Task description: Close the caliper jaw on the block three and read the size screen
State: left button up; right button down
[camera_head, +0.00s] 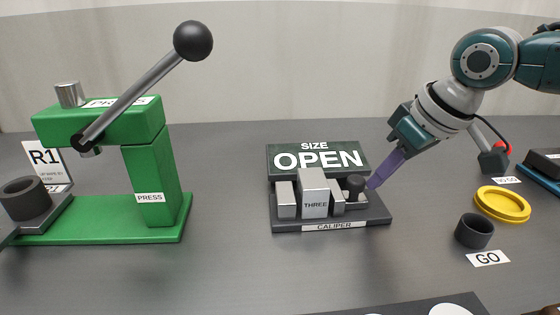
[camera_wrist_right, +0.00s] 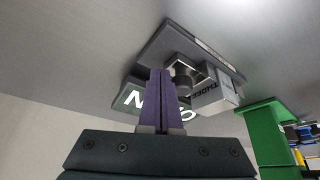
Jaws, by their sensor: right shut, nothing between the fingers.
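The caliper (camera_head: 372,212) is a dark base near the middle of the table. The silver block marked THREE (camera_head: 314,196) stands on it, between a silver fixed jaw (camera_head: 286,200) on the left and a silver sliding jaw (camera_head: 337,197) on the right. A dark knob (camera_head: 355,185) sits right of the sliding jaw. The size screen (camera_head: 318,158) behind reads OPEN. My right gripper (camera_head: 374,184) is shut and empty, its purple fingers just right of the knob. The right wrist view shows the fingers (camera_wrist_right: 157,90) beside the knob (camera_wrist_right: 183,83); contact is unclear. My left gripper is out of view.
A green press (camera_head: 150,175) with a long lever stands at left, beside a dark ring (camera_head: 25,198). At right are a yellow dish (camera_head: 502,204), a dark cup (camera_head: 474,230) and a GO label (camera_head: 488,258).

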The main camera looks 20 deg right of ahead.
jog(key=shift+a, duration=0.15)
jog(key=shift+w+a+p, duration=0.15)
jog(key=shift+a+p, duration=0.1)
jog(key=shift+a, duration=0.35)
jog(key=shift+w+a+p, duration=0.15)
jog(key=shift+a+p, duration=0.1)
jog(key=shift+a, duration=0.4)
jog(key=shift+r, duration=0.1)
jog(key=shift+s+d+r+p, duration=0.1)
jog(key=shift+d+r+p, duration=0.25)
jog(key=shift+d+p, duration=0.2)
jog(key=shift+s+d+r, duration=0.1)
jog(key=shift+d+r, duration=0.05)
jog(key=shift+d, duration=0.3)
notch_tip(320, 180, up, 7)
jog(key=p, duration=0.8)
